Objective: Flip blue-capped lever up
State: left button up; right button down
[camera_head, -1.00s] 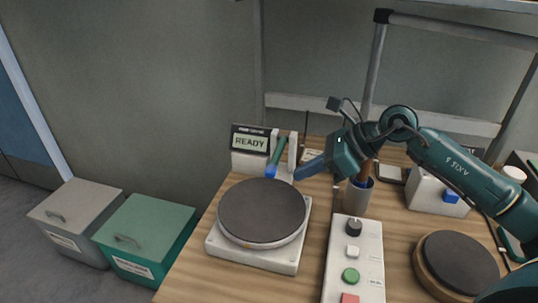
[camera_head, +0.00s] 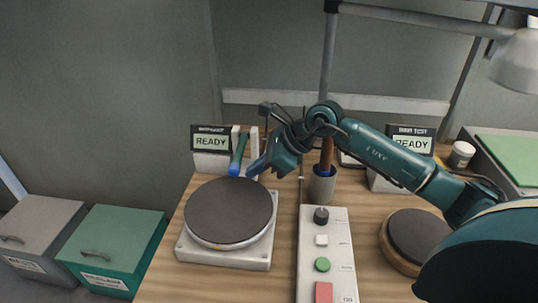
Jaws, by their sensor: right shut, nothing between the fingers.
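The blue-capped lever (camera_head: 238,157) is a teal bar beside white uprights, behind the round dark plate. Its blue cap (camera_head: 234,170) is at the lower, near end, so the lever slants down toward the front. My right gripper (camera_head: 252,171) is shut and empty. Its blue fingertips point down and left, just right of the cap. A small gap seems to show between them; contact cannot be told for sure. My left gripper is not in view.
A round dark plate (camera_head: 229,211) on a white base stands in front of the lever. A button panel (camera_head: 340,262) and a cup (camera_head: 322,186) are to its right. A READY display (camera_head: 210,143) stands left of the lever. Two bins (camera_head: 120,245) are at the left.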

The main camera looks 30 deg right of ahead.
jog(key=shift+x, duration=1.55)
